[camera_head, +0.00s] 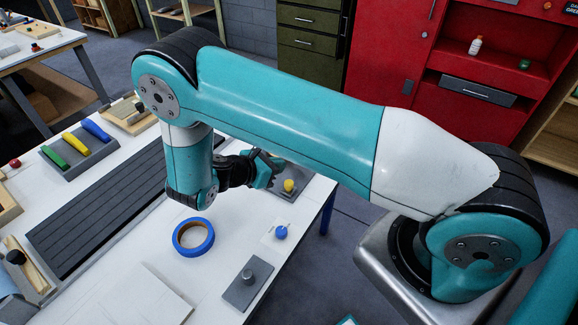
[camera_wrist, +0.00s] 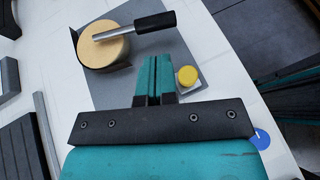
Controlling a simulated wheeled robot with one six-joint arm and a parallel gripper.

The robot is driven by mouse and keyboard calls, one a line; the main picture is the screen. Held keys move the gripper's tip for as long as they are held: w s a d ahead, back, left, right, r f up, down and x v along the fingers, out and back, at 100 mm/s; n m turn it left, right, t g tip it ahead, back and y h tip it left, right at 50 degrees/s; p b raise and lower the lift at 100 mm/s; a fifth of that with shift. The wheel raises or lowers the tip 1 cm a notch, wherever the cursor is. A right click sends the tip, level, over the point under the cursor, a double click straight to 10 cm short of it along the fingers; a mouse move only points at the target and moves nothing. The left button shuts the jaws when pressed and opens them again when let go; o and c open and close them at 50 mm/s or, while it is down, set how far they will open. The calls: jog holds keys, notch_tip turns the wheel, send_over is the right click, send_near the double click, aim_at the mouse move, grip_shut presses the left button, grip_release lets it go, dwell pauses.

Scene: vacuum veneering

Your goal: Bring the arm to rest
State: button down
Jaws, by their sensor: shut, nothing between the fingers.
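My gripper (camera_head: 264,168) is held over the far right part of the white table (camera_head: 130,265), below my bent arm. In the wrist view its two teal fingers (camera_wrist: 156,78) are together, with nothing between them. Beyond the fingertips is a round wooden piece (camera_wrist: 100,52) with a metal rod and black handle (camera_wrist: 155,23), above a grey mat (camera_wrist: 110,92). A yellow-topped piece (camera_wrist: 187,75) is just right of the fingers; it also shows in the head view (camera_head: 289,185). I cannot tell the height of the fingers above the mat.
A blue ring (camera_head: 181,240), a blue knob (camera_head: 281,233) and a grey plate with a knob (camera_head: 240,292) are on the table. A dark slatted panel (camera_head: 90,220) lies left. A tray holds green, yellow and blue pieces (camera_head: 95,130). A red cabinet (camera_head: 385,60) stands behind.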

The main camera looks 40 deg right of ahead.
jog(key=s+a+r+m+y+b, duration=0.2)
jog(key=a+r+m+y+b, duration=0.1)
jog(key=a+r+m+y, duration=0.25)
jog(key=s+a+r+m+y+b, duration=0.1)
jog(key=s+a+r+m+y, duration=0.2)
jog(key=s+r, duration=0.5)
jog(key=s+a+r+m+y+b, duration=0.2)
jog(key=s+a+r+y, duration=0.3)
jog(key=s+r+y, duration=0.3)
jog(key=s+m, duration=0.1)
jog(key=s, duration=0.3)
jog(key=shift+g, duration=0.4)
jog(key=shift+d, duration=0.1)
